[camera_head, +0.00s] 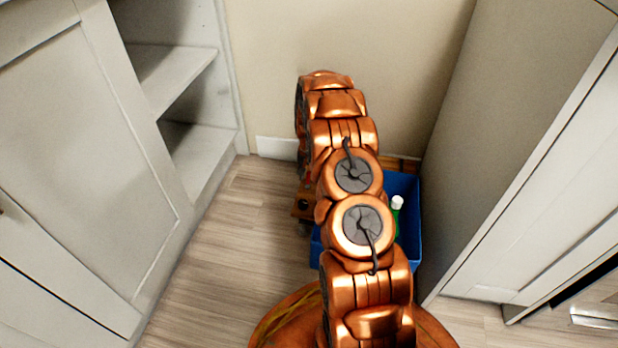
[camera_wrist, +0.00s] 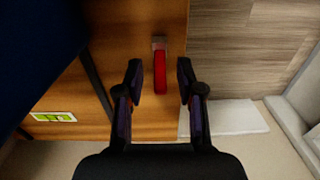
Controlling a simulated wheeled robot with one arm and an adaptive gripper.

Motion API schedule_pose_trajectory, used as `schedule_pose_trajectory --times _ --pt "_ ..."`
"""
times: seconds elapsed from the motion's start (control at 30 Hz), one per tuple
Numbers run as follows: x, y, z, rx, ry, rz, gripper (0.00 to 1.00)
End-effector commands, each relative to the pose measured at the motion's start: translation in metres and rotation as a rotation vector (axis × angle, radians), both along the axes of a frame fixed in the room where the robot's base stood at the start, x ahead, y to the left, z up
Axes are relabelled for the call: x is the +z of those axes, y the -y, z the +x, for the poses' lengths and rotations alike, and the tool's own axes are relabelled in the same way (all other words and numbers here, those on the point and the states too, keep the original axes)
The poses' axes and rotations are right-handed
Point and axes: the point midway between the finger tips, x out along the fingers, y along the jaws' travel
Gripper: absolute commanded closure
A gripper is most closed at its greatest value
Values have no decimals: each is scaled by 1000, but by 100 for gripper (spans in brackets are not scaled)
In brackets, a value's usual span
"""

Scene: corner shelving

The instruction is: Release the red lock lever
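The red lock lever (camera_wrist: 160,72) shows in the wrist view, attached to a small grey mount at the edge of a wooden board (camera_wrist: 130,35). My gripper (camera_wrist: 159,68) is open, with one dark finger on each side of the lever. Gaps show between the lever and both fingers, so they appear not to touch it. The depth between fingertips and lever is hard to tell. In the head view my copper arm hides the gripper, and the lever cannot be made out clearly.
A blue bin (camera_head: 405,185) holding a white-capped green bottle (camera_head: 396,215) stands partly behind my arm. An open white shelf (camera_head: 180,80) is on the left and a tall cabinet (camera_head: 500,130) closes in the right. Wood floor (camera_head: 215,250) is free on the left.

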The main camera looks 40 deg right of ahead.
Motion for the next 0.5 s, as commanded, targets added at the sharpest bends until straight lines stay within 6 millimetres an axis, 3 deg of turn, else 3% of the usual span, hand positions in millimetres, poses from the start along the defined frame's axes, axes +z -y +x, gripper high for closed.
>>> schedule_pose_trajectory --times 0.23,0.5 --pt "-1 0 0 0 0 0 62" --pt "-1 0 0 0 0 0 91"
